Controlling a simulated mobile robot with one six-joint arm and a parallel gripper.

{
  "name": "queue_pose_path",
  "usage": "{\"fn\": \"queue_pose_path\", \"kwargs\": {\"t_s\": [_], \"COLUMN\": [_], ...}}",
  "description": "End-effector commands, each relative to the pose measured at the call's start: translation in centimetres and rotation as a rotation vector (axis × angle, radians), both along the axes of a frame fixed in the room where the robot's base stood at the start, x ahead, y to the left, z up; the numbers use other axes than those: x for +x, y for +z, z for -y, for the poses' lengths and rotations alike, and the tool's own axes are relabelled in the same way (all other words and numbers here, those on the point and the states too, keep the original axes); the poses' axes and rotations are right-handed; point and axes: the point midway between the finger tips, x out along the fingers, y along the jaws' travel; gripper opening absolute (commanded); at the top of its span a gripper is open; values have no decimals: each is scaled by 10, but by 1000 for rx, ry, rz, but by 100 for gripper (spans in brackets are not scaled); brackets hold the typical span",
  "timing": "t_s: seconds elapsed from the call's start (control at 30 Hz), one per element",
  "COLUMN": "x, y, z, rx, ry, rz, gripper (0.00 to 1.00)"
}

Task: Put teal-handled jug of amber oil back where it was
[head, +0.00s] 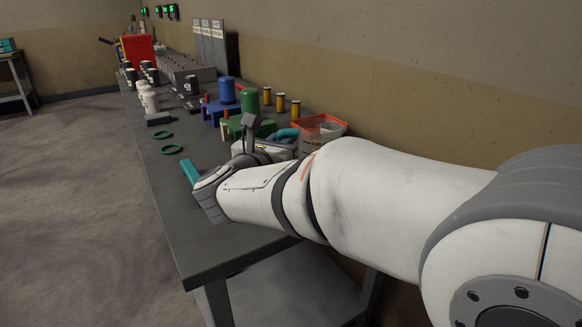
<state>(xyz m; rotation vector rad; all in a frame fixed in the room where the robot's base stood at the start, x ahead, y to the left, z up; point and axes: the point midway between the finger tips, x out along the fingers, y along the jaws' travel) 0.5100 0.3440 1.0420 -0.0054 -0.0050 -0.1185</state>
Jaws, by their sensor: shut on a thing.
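My gripper (278,143) is mostly hidden behind my wrist and forearm, over the near part of the bench. Just beyond it shows a curved teal handle (289,133), seemingly that of the jug, at the left side of an orange-rimmed tray. My gripper is shut on the jug by its handle, though the fingertips are not clear. The jug's body and its amber oil are hidden. I cannot tell whether the jug touches the bench.
The orange-rimmed tray (335,120) stands by the wall. Green (250,103) and blue (227,92) cylinders and several amber vials (281,103) stand behind. Two green rings (172,149) lie at the bench's left edge. A flat teal piece (190,172) shows beside my wrist. Bare grey bench (200,245) lies in front.

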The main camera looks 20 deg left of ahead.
Motion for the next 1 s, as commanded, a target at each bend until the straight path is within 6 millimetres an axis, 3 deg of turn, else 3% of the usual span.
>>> {"fn": "queue_pose_path", "kwargs": {"t_s": [0.43,0.87,0.9,1.0], "x": [-3,-3,-3,-3], "y": [-46,-50,-49,-49], "z": [-4,-5,-5,-5], "rx": [-1,2,2,1], "ry": [9,10,10,10], "rz": [1,2,0,0], "gripper": [0,0,18,26]}}
